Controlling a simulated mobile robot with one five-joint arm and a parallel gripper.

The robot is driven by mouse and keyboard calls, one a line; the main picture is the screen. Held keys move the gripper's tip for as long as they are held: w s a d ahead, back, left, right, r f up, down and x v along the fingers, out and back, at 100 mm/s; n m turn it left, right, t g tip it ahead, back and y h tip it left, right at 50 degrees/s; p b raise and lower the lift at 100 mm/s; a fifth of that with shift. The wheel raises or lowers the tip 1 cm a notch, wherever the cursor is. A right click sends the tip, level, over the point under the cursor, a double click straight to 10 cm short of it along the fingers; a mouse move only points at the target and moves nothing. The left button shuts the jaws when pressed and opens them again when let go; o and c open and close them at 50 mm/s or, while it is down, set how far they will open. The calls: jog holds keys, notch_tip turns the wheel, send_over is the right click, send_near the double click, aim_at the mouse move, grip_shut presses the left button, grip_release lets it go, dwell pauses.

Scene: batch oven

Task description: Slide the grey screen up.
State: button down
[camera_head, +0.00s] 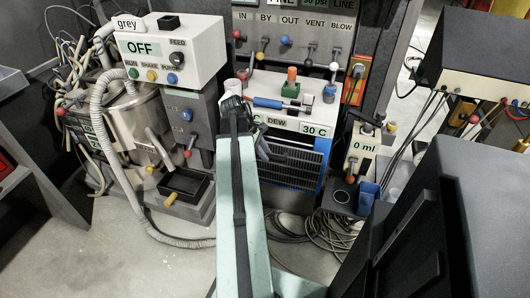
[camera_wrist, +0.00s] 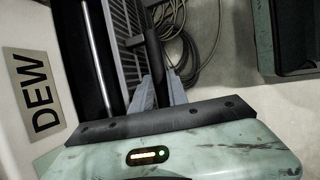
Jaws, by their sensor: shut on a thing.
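The grey screen (camera_head: 293,162) is a slatted panel on the front of the white-topped unit marked DEW and 30 C. My pale green arm covers its left part in the head view. In the wrist view the screen (camera_wrist: 127,40) stands upright, with a dark strip along its right side. My gripper (camera_wrist: 158,84) has its two grey fingers at that dark strip, shut on the screen's edge. The exact contact is dark and hard to make out. In the head view my gripper is mostly hidden by my arm.
A shiny rod (camera_wrist: 96,58) runs left of the screen. A white box marked OFF (camera_head: 170,50) stands left, above a steel vessel (camera_head: 135,125). A 0 ml device (camera_head: 357,150) stands right. Coiled cables (camera_head: 330,232) lie on the floor.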

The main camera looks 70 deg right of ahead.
notch_tip(320, 180, up, 4)
jog(key=shift+f+p, duration=0.25)
jog(key=shift+p, duration=0.7)
jog(key=shift+d, duration=0.1)
jog(key=c, duration=1.3)
grip_release()
jog(key=p+v, duration=0.7)
jog(key=shift+r, duration=0.35)
jog(key=shift+w, duration=0.15)
